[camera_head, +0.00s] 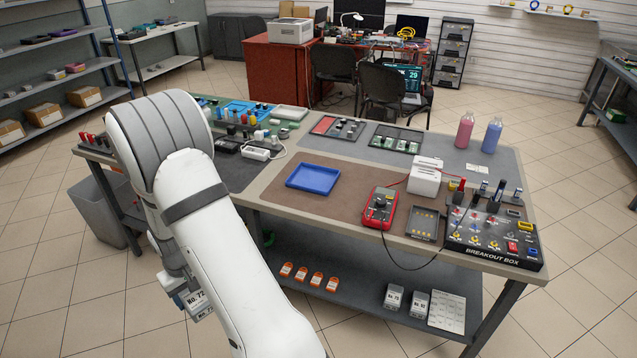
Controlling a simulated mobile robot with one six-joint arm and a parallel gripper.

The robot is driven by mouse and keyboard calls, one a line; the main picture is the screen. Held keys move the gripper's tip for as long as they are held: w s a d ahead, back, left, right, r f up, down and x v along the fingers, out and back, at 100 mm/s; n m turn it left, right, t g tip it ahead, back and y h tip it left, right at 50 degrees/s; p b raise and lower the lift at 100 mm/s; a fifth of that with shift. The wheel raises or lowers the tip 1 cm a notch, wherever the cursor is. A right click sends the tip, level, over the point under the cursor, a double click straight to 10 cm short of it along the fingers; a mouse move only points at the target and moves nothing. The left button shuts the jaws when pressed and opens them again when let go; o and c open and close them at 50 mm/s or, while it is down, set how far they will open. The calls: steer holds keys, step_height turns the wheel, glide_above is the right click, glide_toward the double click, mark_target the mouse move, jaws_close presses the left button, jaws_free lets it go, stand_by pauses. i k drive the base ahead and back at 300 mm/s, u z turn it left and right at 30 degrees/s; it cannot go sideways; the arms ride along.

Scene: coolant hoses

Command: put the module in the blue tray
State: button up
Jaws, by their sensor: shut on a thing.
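The blue tray (290,181) lies flat and empty on the brown mat, left of the table's middle. My gripper (180,286) hangs at the lower left, beyond the table's left front side and below its top, partly hidden by my white arm. It is shut on a light grey module (196,303) with a printed number label that I cannot fully read. Two similar labelled modules, one (393,297) and another (419,303), stand on the lower shelf at the right.
Right of the tray are a red multimeter (381,208), a white box (425,179) and the breakout box (492,237). Orange items (316,280) and a printed sheet (447,312) lie on the lower shelf (362,285). A grey bin (98,211) stands left of the table.

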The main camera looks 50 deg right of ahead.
mark_target(313, 179)
steer(key=u, duration=1.25)
steer(key=i, duration=0.1)
steer(key=z, duration=2.4)
